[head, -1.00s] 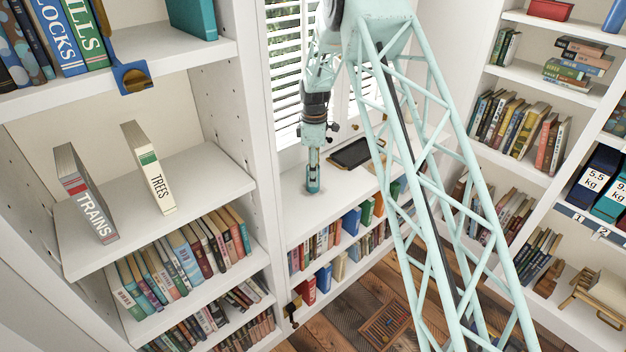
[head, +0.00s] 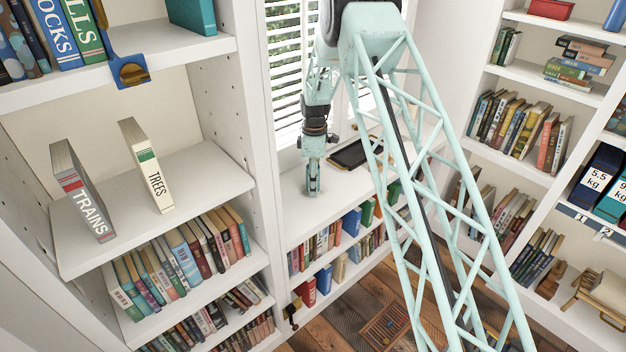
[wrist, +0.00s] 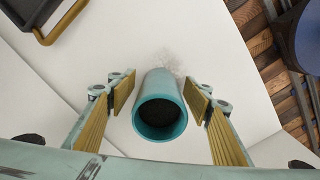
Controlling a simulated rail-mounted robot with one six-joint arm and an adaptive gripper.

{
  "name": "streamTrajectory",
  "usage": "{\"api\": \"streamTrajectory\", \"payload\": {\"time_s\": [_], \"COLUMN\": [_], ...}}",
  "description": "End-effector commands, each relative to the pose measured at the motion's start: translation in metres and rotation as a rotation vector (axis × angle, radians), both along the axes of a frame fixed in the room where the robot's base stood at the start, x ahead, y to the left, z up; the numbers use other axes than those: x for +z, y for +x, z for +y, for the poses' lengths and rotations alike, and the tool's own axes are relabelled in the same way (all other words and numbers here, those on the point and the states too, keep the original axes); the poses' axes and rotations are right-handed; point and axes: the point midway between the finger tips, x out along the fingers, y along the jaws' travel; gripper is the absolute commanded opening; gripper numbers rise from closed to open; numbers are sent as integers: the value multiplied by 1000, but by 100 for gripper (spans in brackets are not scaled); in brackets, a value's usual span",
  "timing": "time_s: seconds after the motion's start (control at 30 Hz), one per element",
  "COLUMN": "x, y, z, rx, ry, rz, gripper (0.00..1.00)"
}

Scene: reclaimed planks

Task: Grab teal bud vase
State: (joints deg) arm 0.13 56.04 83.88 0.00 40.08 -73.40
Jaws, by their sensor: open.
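The teal bud vase (wrist: 162,120) stands on the white ledge (head: 340,188). In the wrist view I look down into its dark round mouth. My gripper (wrist: 160,96) is open, with one ridged finger on each side of the vase and a visible gap between each finger and its wall. In the head view my gripper (head: 313,188) points down at the ledge by the window and hides most or all of the vase.
A dark tray (head: 350,153) lies on the ledge to the right of my gripper; its rim shows at the upper left of the wrist view. Shelves of books stand below the ledge and to both sides. The ledge close around the vase is clear.

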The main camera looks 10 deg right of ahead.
Motion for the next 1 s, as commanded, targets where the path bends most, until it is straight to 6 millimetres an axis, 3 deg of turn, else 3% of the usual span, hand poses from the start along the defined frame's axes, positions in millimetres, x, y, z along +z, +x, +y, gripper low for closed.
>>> {"api": "streamTrajectory", "payload": {"time_s": [0.2,0.53,1.0], "x": [0,0,6], "y": [0,0,0], "z": [0,0,0], "rx": [0,0,0], "ry": [0,0,0], "rz": [0,0,-1], "gripper": [46,18,18]}}
